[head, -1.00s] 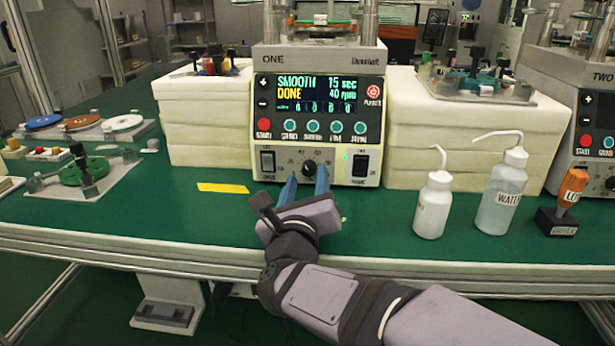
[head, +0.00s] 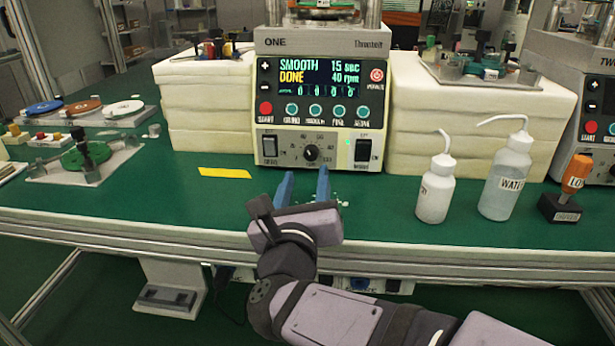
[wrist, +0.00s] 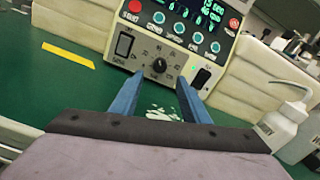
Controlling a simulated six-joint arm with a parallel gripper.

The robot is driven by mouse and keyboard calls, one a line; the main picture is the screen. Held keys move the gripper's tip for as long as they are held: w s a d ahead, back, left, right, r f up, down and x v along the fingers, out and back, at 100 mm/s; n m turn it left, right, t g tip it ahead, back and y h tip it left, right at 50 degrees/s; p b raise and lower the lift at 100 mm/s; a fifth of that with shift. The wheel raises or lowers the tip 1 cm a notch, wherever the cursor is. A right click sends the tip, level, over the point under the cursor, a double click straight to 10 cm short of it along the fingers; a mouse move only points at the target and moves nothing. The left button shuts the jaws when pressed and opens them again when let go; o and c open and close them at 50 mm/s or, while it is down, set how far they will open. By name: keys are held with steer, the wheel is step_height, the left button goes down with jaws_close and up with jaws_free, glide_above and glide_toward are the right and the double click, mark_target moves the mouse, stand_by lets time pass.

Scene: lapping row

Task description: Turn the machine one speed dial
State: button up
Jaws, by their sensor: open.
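Machine one (head: 320,80) stands at the back middle of the green bench, its screen reading SMOOTH, 15 sec, DONE and 40 rpm. Its black speed dial (head: 310,153) sits low on the front panel between two black rocker switches, with scale marks around it. The dial also shows in the wrist view (wrist: 159,66), beyond and between my fingertips. My gripper (head: 305,175) is open and empty. Its two blue fingers point at the panel from in front, apart from the dial, with a clear gap to the machine.
White foam stacks (head: 208,115) flank the machine. A small white bottle (head: 436,192), a water bottle (head: 502,180) and an orange-handled tool (head: 575,175) stand to the right. A yellow strip (head: 225,172) lies to the left. Colored discs (head: 78,109) lie at far left.

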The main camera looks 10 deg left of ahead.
mark_target(311, 157)
steer(key=m+b, duration=0.1)
steer(key=m, duration=0.1)
steer(key=shift+f+m+b, duration=0.25)
steer(key=shift+m+b, duration=0.05)
steer(key=shift+b, duration=0.05)
steer(key=shift+r+m, duration=0.2)
steer(key=shift+m, duration=0.1)
steer(key=shift+w+b, duration=0.45)
steer(key=shift+w, duration=3.2)
steer(key=c, duration=1.1)
steer(key=shift+o, duration=0.2)
